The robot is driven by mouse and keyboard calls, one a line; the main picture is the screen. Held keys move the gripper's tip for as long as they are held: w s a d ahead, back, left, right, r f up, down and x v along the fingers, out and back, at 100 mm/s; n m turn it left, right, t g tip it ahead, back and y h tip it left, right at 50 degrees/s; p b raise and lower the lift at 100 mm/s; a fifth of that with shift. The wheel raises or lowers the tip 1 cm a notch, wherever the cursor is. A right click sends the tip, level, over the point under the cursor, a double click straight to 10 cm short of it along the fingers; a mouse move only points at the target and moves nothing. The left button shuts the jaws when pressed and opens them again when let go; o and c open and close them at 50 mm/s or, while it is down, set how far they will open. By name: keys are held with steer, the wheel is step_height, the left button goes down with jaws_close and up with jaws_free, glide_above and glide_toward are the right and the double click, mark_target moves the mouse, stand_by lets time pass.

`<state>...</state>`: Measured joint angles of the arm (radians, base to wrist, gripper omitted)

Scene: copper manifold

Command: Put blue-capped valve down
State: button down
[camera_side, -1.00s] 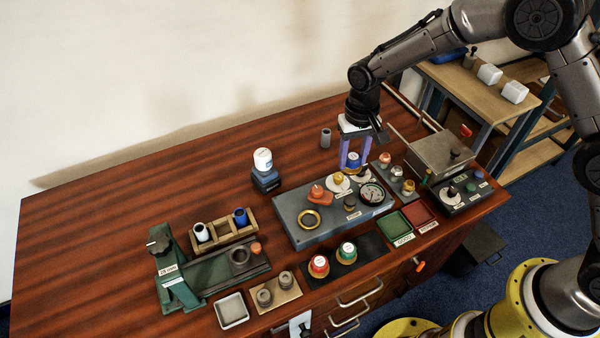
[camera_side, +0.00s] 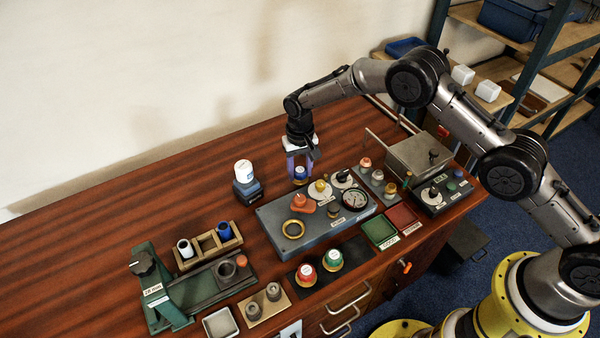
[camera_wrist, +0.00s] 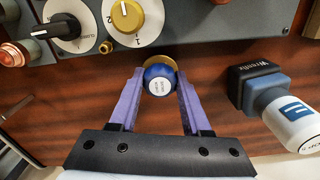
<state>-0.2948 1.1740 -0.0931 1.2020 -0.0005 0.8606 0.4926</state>
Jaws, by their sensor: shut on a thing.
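The blue-capped valve (camera_side: 301,172) is between the purple fingers of my gripper (camera_side: 300,166), behind the grey manifold panel (camera_side: 275,222) in the side view. In the wrist view the valve's blue cap with a white label (camera_wrist: 160,88) faces the camera, with a brass rim showing past it. My gripper (camera_wrist: 160,90) is shut on the valve, one finger on each side. Bare wood lies around the valve; I cannot tell whether its base touches the table.
A white-topped blue bottle-like tool (camera_side: 244,175) stands left of my gripper, and it lies to the right in the wrist view (camera_wrist: 285,110). The panel's yellow knob (camera_side: 320,189) and pressure gauge (camera_side: 355,199) are close by. The table behind the panel (camera_side: 200,170) is mostly clear.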

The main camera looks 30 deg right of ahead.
mark_target(300, 169)
steer(key=shift+f, duration=0.6)
steer(key=shift+f, duration=0.15)
steer(key=shift+c, duration=1.8)
jaws_free()
step_height(300, 169, up, 12)
